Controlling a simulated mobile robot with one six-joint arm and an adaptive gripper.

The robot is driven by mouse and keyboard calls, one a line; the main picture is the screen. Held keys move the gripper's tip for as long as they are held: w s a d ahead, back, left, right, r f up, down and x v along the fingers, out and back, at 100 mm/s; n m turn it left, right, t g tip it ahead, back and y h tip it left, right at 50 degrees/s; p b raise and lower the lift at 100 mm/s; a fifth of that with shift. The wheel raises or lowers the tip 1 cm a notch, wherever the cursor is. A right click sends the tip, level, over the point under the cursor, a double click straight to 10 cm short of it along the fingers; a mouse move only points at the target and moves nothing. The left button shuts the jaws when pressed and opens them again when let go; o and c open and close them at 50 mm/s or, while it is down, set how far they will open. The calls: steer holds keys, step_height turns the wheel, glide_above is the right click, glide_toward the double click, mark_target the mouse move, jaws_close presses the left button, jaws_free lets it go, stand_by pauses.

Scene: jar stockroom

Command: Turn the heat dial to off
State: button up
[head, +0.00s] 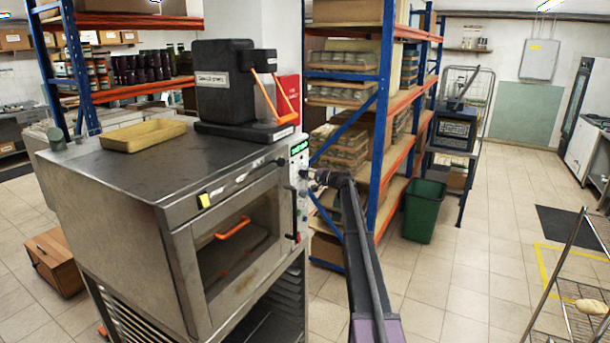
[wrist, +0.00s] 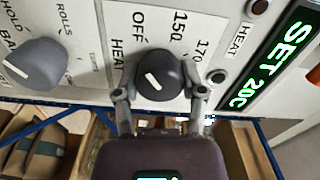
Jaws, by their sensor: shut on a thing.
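The heat dial (wrist: 160,70) is a round dark knob with a white pointer line, on a white panel. It sits below the printed OFF and 150 marks. Its pointer slants to the upper left, roughly towards the OFF side. My gripper (wrist: 160,94) has one finger on each side of the dial and is shut on it. The green display (wrist: 272,58) reads SET 20C. In the head view my gripper (head: 320,178) reaches the control panel (head: 299,205) at the right of the steel oven (head: 110,180); the dial is hidden there.
Another grey dial (wrist: 32,64) with ROLLS and HOLD labels is left of the heat dial. A black machine (head: 222,85) and a yellow tray (head: 143,135) stand on the oven.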

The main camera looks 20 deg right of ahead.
steer(key=o, duration=1.2)
steer(key=shift+a, duration=0.2)
steer(key=shift+c, duration=0.2)
steer(key=shift+d, duration=0.1)
steer(key=shift+d, duration=0.1)
steer(key=v, duration=1.1)
steer(key=shift+s+d, duration=0.25)
steer(key=shift+s, duration=0.1)
steer(key=shift+a, duration=0.1)
